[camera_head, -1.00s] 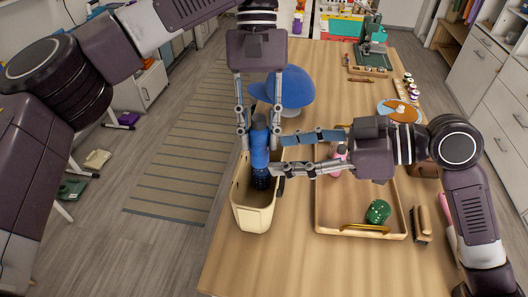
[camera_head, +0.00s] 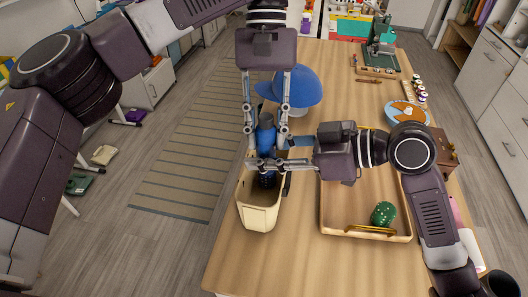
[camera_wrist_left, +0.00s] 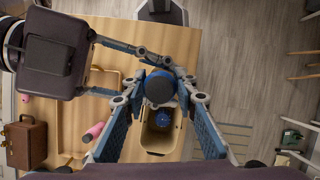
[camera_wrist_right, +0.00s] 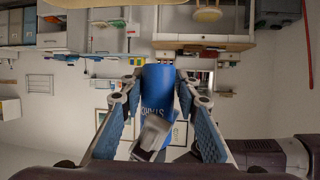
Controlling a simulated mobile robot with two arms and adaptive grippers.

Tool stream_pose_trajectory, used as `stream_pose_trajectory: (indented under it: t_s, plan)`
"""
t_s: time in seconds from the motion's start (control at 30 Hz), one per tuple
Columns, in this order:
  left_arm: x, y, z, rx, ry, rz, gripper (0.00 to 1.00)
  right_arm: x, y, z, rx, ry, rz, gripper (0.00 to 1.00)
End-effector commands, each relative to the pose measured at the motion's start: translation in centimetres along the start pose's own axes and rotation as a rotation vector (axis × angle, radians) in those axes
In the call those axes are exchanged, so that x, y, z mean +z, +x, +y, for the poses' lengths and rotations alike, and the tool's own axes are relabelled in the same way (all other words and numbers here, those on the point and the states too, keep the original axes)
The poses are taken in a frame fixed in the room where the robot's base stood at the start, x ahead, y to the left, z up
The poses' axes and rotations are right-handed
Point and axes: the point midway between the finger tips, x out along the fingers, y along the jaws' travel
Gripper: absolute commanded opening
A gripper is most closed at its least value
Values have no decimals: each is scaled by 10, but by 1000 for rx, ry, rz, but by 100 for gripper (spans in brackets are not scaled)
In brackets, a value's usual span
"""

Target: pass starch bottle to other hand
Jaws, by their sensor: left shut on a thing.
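The blue starch bottle (camera_head: 266,139) stands about upright, with its lower end over the cream bin (camera_head: 258,217). My left gripper (camera_head: 267,127) reaches down from above and is shut on the bottle. Exact contact there cannot be told.
A blue cap (camera_head: 296,86) is just behind the grippers. A wooden tray (camera_head: 345,213) with a green die-like object (camera_head: 383,213) lies right of the bin. A brown case (camera_head: 444,150) is at the table's right edge.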

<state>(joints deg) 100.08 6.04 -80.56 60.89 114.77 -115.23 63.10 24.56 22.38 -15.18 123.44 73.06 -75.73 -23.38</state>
Motion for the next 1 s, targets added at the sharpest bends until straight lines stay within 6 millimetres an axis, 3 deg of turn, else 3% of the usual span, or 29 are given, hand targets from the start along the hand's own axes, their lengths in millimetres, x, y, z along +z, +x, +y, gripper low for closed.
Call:
stream_pose_trajectory:
  t_s: [0.03, 0.23, 0.27, 0.43, 0.77, 1.0]
  plan:
    - [0, 0, 0, 1, -1, 2, 0, 0, 0, -1, -2, 0, 0, 21]
    - [-1, 0, 0, 2, -3, 4, 0, 0, 0, -2, -5, 0, 0, 0]
    - [-1, -1, 0, 2, -3, 5, 28, 0, 0, -2, -5, 0, 1, 0]
    - [-1, 0, 0, 2, -2, 4, 47, 0, 0, -2, -4, 0, 1, 0]
    - [-1, -2, 0, 0, -1, 3, 47, 0, 0, -1, -2, 0, 1, 0]
    - [-1, -27, 0, -1, -6, 9, 47, 0, 0, 0, -2, 0, 1, 0]
